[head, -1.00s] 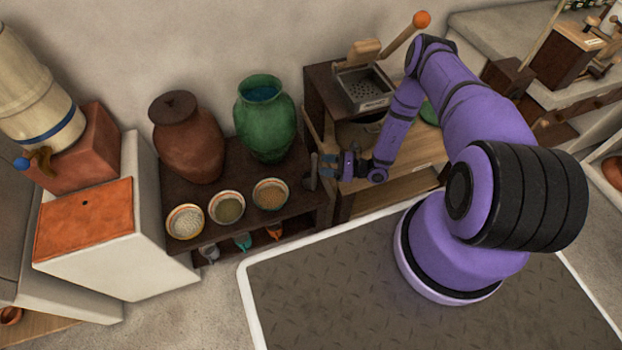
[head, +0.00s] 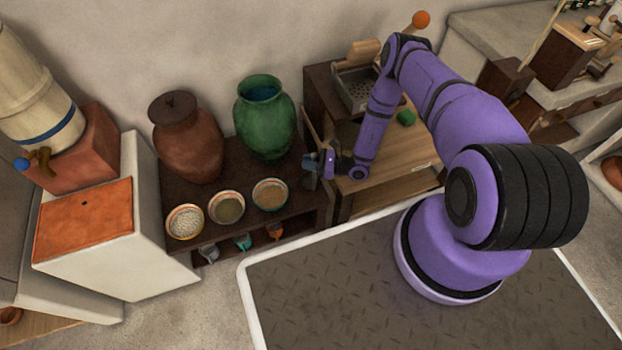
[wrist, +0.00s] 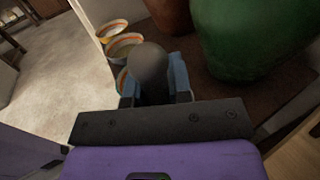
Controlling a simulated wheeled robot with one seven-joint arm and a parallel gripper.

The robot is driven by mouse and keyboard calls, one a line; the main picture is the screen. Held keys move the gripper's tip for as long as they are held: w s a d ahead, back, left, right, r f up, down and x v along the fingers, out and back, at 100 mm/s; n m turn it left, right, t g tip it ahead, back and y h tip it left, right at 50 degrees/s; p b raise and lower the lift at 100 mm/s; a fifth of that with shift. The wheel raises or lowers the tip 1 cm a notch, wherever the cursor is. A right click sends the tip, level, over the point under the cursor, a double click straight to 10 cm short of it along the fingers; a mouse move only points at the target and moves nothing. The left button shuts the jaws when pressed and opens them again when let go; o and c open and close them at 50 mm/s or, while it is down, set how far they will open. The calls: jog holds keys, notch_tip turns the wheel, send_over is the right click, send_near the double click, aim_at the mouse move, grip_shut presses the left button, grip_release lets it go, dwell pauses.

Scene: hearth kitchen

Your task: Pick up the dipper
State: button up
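The dipper (wrist: 148,66) is a dark piece with a rounded end. In the wrist view it rises between the two blue fingers of my gripper (wrist: 152,88) and hides part of them. In the head view my gripper (head: 311,170) is at the right end of the dark shelf top, at the dipper, and largely covers it. The fingers stand on both sides of the dipper; whether they press on it cannot be made out.
Three bowls, one of them the right bowl (head: 270,194), stand along the shelf's front. A green jar (head: 264,118) and a brown lidded jar (head: 187,140) stand behind. A wooden table (head: 385,165) with a grater-like box (head: 357,90) is on the right.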

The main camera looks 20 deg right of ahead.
grip_shut()
jog(key=shift+r, duration=0.1)
